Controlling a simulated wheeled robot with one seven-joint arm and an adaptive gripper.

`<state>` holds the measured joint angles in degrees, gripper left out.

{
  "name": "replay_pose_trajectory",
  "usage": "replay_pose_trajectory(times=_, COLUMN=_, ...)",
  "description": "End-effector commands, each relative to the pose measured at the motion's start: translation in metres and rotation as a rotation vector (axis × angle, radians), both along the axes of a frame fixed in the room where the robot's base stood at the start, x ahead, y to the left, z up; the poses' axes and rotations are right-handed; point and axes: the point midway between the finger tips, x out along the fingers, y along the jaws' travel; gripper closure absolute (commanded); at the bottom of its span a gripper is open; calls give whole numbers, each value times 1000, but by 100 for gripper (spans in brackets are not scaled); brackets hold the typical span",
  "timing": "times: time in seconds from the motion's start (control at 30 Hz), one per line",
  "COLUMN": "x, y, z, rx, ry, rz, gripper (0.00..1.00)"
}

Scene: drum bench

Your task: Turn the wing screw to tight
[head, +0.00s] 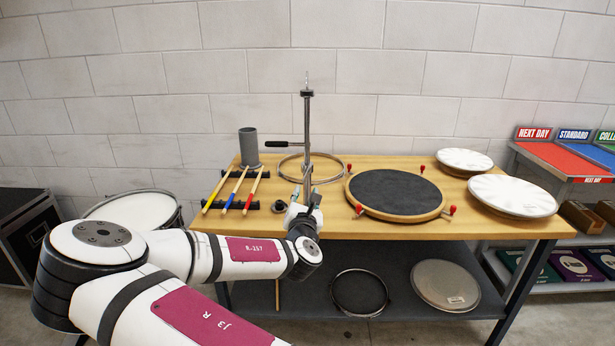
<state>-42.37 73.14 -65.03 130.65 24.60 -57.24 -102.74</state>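A thin upright metal stand (307,125) rises near the front middle of the bench. It has a dark collar (307,93) near its top, a thin rod above that, and a black-gripped side lever (278,144) pointing left. I cannot pick out the wing screw for certain; it is too small or hidden. My gripper (307,188) is at the lower part of the stand, at the bench's front edge, and overlaps it in the picture. Its fingers are small and partly hidden by the wrist, so I cannot tell whether they touch the stand or hold anything.
The wooden bench (330,225) carries several drumsticks (238,190) on a black rack, a grey cylinder (249,147), a wooden hoop (288,166), a dark round pad (394,192) with red knobs, and white drumheads (512,195). Shelves with coloured bins (565,158) stand at right.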

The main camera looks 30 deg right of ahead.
Motion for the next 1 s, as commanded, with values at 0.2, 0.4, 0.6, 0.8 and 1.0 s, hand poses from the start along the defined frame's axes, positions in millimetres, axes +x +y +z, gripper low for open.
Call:
replay_pose_trajectory(times=0.2, x=32, y=-23, z=0, rx=4, ry=-3, rz=-2, gripper=71)
replay_pose_trajectory(times=0.4, x=65, y=-46, z=0, rx=4, ry=-3, rz=-3, gripper=71)
replay_pose_trajectory(times=0.6, x=91, y=-62, z=-1, rx=5, ry=-1, rz=-1, gripper=71)
replay_pose_trajectory(times=0.8, x=103, y=-70, z=-1, rx=4, ry=1, rz=-2, gripper=71)
replay_pose_trajectory(times=1.0, x=105, y=-72, z=0, rx=4, ry=1, rz=-1, gripper=71)
